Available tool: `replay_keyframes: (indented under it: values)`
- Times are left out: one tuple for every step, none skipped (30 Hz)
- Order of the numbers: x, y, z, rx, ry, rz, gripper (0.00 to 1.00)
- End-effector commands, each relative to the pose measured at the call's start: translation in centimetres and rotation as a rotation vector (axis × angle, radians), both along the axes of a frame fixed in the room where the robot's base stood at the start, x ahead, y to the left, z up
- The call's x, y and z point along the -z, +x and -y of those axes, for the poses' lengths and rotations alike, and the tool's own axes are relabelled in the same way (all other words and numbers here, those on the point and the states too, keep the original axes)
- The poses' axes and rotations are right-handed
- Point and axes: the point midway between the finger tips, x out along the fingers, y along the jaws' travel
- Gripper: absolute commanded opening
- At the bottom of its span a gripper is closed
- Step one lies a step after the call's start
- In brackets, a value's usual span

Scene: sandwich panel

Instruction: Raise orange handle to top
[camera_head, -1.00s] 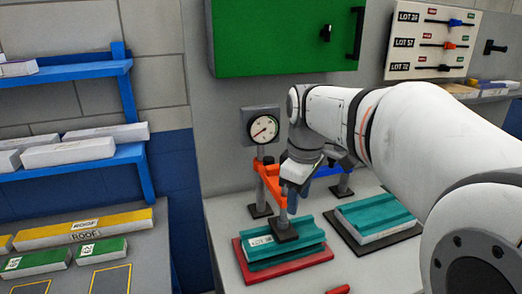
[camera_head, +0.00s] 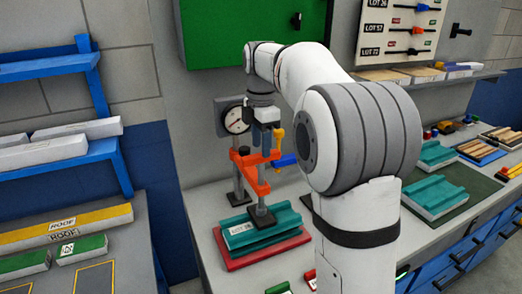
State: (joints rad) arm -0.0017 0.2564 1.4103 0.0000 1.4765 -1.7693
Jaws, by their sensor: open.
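The orange handle (camera_head: 250,172) is on a small press below a round dial gauge (camera_head: 235,120). Its orange parts stand at two heights, joined to a dark foot (camera_head: 262,215) that rests on a teal panel (camera_head: 262,230). The panel lies on a red base plate (camera_head: 264,249). My gripper (camera_head: 267,147) points down from above at the upper orange part. It is open and overlaps that part in the picture; I cannot tell whether it touches. My gripper hides some of the handle's upper right.
A blue lever (camera_head: 284,161) and a yellow lever (camera_head: 277,132) are close to the right. A green box (camera_head: 245,30) hangs above. A blue shelf (camera_head: 62,148) stands left. My arm covers much of the bench right of the press.

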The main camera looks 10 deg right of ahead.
Motion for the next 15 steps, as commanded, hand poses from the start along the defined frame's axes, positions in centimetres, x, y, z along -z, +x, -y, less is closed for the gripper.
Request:
replay_keyframes:
  values:
    - [0.7,0.0,0.0,0.001,0.000,-0.001,0.44]
    - [1.1,0.0,0.0,0.001,0.000,-0.002,0.44]
    - [1.5,0.0,0.0,0.001,0.000,0.000,0.44]
    - [1.7,0.0,0.0,0.001,0.000,0.000,0.44]
    - [1.9,0.0,0.0,0.002,0.000,0.000,0.44]
    - [2.2,0.0,0.0,0.002,0.000,0.000,0.44]
    - [2.3,0.0,0.0,0.002,0.000,0.000,0.44]
    - [2.3,0.0,0.0,0.002,0.000,0.001,0.44]
    - [2.4,0.0,0.1,0.002,0.000,0.002,0.44]
    - [2.4,0.0,0.1,0.002,0.000,0.002,0.44]
    - [2.4,0.0,0.1,0.002,0.000,0.002,0.44]
    - [2.4,0.0,0.1,0.002,0.000,0.002,0.44]
    - [2.4,0.0,0.1,0.003,0.000,0.002,0.44]
    - [2.4,0.0,0.1,0.003,0.000,0.002,0.44]
    - [2.4,0.0,0.1,0.003,0.000,0.002,0.44]
